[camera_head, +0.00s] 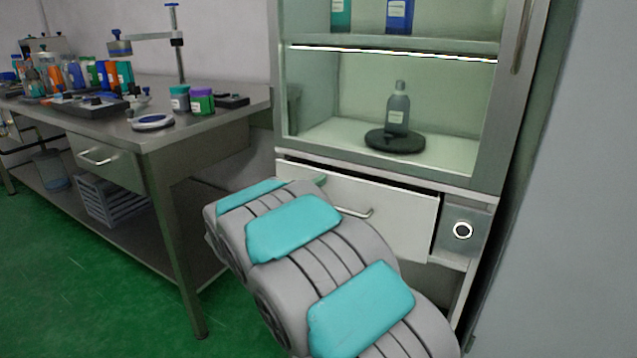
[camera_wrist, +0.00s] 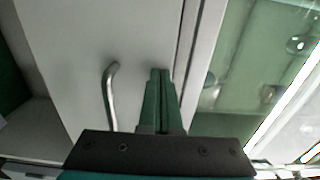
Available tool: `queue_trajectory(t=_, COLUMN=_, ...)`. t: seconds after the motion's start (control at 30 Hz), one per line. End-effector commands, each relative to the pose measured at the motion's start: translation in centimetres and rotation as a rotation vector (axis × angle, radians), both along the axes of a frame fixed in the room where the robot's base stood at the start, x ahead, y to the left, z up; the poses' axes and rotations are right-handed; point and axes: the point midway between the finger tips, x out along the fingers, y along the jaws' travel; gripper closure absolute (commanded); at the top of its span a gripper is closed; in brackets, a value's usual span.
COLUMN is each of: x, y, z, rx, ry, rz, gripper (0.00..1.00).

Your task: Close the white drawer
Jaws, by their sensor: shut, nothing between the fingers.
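The white drawer (camera_head: 395,215) sits below the glass-fronted cabinet and stands partly open, with a dark gap above its front at the right. Its metal handle (camera_head: 354,212) shows just right of my arm. In the wrist view the drawer front (camera_wrist: 75,45) fills the left and middle, with the handle (camera_wrist: 110,95) left of the fingers. My gripper (camera_wrist: 160,75) is shut and empty, its green fingers together in front of the drawer front near its upper edge. I cannot tell whether the fingertips touch it. In the head view my arm hides the drawer's left part and most of the gripper.
The cabinet (camera_head: 390,172) above holds a grey bottle (camera_head: 397,108) on a black round stand (camera_head: 394,141). A panel with a round white-ringed button (camera_head: 463,230) is right of the drawer. A metal workbench (camera_head: 225,108) with bottles and tools stands left. Green floor lies between.

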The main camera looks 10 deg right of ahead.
Motion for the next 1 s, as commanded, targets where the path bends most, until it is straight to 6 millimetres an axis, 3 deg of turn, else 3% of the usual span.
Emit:
queue_trajectory(t=0.27, x=0.1, y=0.0, z=0.0, rx=0.0, ry=0.0, rz=0.0, gripper=1.0)
queue_trajectory(t=0.6, x=3.5, y=-2.8, z=-0.1, rx=0.0, ry=-0.001, rz=-0.002, gripper=1.0)
queue_trajectory(t=1.0, x=3.7, y=-3.0, z=0.3, rx=-0.004, ry=-0.005, rz=-0.001, gripper=1.0)
